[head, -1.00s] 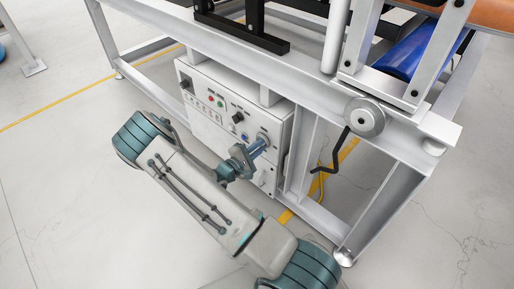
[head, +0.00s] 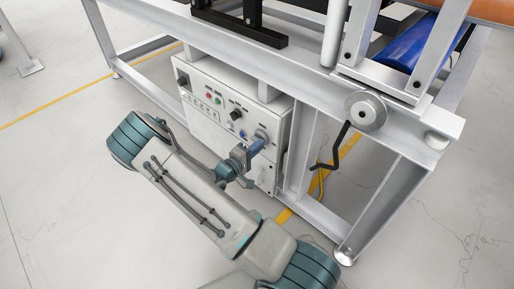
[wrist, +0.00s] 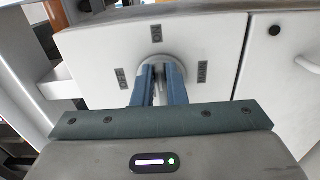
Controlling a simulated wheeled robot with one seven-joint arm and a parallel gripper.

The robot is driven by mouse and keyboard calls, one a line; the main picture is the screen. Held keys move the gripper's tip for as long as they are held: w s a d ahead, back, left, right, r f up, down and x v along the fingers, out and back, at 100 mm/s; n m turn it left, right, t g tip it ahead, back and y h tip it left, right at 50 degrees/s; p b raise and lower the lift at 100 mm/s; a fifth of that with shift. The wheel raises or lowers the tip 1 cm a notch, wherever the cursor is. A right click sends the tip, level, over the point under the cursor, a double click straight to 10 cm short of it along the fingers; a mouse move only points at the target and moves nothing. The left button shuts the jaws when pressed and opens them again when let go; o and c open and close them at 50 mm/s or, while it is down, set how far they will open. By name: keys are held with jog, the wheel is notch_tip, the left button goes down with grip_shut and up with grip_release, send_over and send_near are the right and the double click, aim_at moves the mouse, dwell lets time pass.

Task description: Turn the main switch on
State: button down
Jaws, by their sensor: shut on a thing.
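The main switch (wrist: 180,62) shows in the wrist view as a round pale base on a white panel, with small dark labels to its left, above it and to its right. In the head view my gripper (head: 257,143) reaches the right part of the front of the white control box (head: 205,120). The handle's angle cannot be told.
The box hangs under a grey steel frame (head: 300,92). A black crank (head: 337,155) with a round hub hangs at the right. The floor in front is open.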

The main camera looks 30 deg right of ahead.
jog(key=shift+f, duration=0.1)
jog(key=c, duration=1.5)
grip_release()
jog(key=shift+o, duration=0.2)
jog(key=shift+a, duration=0.1)
jog(key=p+v, duration=0.3)
jog(key=v, duration=1)
jog(key=shift+s+a, duration=0.15)
jog(key=shift+a, duration=0.2)
